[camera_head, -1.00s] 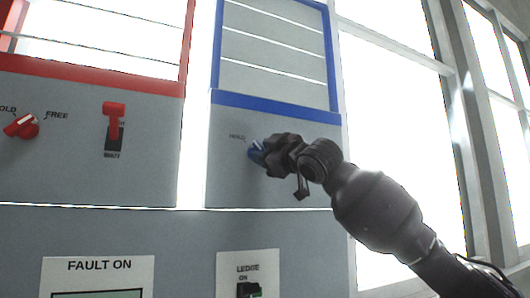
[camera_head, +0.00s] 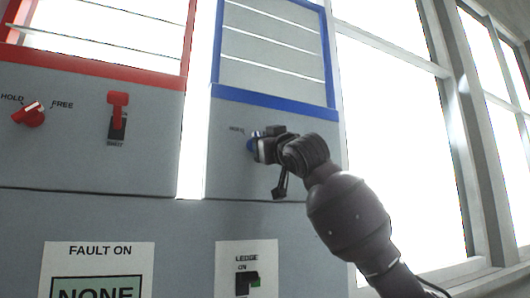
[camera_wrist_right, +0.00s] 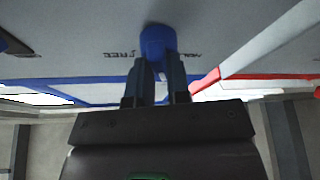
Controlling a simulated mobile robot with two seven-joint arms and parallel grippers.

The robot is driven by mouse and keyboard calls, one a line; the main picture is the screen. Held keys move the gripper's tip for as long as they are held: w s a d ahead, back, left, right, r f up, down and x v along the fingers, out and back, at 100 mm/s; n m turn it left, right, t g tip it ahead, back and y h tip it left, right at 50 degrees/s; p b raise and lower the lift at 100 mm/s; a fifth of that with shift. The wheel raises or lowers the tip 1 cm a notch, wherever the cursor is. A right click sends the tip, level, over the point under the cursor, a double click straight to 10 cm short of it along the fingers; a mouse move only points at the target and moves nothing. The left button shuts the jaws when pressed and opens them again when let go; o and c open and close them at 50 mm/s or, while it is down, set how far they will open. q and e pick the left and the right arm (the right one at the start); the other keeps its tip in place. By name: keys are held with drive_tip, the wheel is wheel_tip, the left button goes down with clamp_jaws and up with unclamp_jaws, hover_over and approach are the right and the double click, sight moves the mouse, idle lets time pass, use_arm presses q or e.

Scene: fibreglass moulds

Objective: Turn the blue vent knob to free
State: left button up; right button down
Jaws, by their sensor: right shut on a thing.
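The blue vent knob (camera_head: 251,146) sits on the grey panel below the blue frame, with HOLD at its upper left. In the right wrist view the blue knob (camera_wrist_right: 158,40) is between the two fingers of my right gripper (camera_wrist_right: 172,62), with the FREE label (camera_wrist_right: 120,54) on one side and HOLD (camera_wrist_right: 190,55) on the other. In the head view my right gripper (camera_head: 262,148) is shut on the knob and hides part of it. Which label its pointer faces cannot be told. My left gripper is not in view.
A red knob (camera_head: 30,116) and a red lever switch (camera_head: 117,112) are on the panel to the left. A LEDGE switch (camera_head: 247,284) and a FAULT ON display (camera_head: 98,290) are below. Bright windows (camera_head: 405,150) lie to the right.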

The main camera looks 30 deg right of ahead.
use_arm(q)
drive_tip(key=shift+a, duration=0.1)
use_arm(e)
drive_tip(key=shift+s+a+r+m+g+h, duration=0.1)
drive_tip(key=shift+a+r+m+g+h, duration=0.2)
drive_tip(key=shift+m+h, duration=1.95)
drive_tip(key=shift+s+d+r+m+g+h, duration=0.1)
drive_tip(key=shift+m+g+h, duration=0.5)
drive_tip(key=shift+m, duration=3.15)
drive_tip(key=shift+a+r+m+g+h, duration=0.2)
drive_tip(key=shift+m+h, duration=1.35)
drive_tip(key=shift+m, duration=1.45)
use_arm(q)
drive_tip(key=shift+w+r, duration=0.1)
use_arm(e)
drive_tip(key=c, duration=1.4)
unclamp_jaws()
drive_tip(key=o, duration=0.3)
drive_tip(key=shift+w+f, duration=0.25)
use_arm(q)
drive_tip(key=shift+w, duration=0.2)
use_arm(e)
drive_tip(key=shift+w+f, duration=0.2)
